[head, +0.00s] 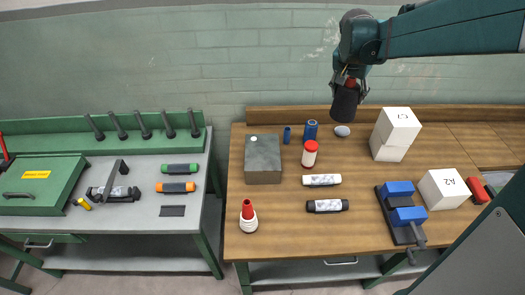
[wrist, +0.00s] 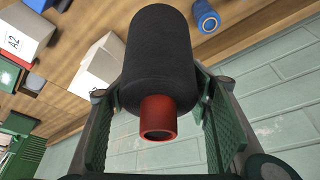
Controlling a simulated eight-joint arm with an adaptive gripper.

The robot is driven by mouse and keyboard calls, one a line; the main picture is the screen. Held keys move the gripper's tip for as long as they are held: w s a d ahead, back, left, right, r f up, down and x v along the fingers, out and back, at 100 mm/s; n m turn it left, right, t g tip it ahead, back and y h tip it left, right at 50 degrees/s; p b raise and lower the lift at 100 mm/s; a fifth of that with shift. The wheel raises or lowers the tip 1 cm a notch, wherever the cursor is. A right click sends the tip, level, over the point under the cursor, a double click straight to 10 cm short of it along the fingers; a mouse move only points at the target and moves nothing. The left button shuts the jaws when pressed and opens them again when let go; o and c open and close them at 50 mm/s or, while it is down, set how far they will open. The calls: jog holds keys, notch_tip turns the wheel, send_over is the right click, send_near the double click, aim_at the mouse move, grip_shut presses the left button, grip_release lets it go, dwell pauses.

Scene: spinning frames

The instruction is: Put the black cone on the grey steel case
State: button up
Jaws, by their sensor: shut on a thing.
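The black cone (head: 345,104), with a red tube end, hangs from my gripper (head: 350,76) in the air above the back of the wooden table. In the wrist view the black cone (wrist: 160,55) lies between the two green finger pads of my gripper (wrist: 160,100), its red end towards the camera. My gripper is shut on it. The grey steel case (head: 262,165) stands on the left part of the table, left of and below my gripper in the head view. A small white round thing (head: 254,139) shows at its top back edge. The case is not in the wrist view.
Near the case stand blue spools (head: 310,130), a white-and-red spool (head: 310,154) and a white cone (head: 248,220). White boxes (head: 395,128) and a blue-jawed device (head: 402,210) are to the right. A grey oval thing (head: 342,131) lies below the held cone.

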jog(key=s+a+n+y+p, duration=0.15)
jog(key=a+n, duration=0.25)
jog(key=a, duration=2.7)
jog(key=shift+t, duration=0.4)
jog(key=shift+s+d+f, duration=0.1)
jog(key=shift+s+f, duration=0.05)
jog(key=shift+f, duration=0.7)
jog(key=shift+s+a+f, duration=0.1)
jog(key=shift+s+f, duration=0.1)
jog(key=shift+f, duration=0.65)
jog(key=shift+s+d+f, duration=0.1)
jog(key=shift+s+f, duration=0.05)
jog(key=shift+f, duration=0.7)
jog(key=shift+f, duration=2.9)
jog(key=shift+f, duration=0.1)
jog(key=shift+f, duration=2)
jog(key=shift+f, duration=0.15)
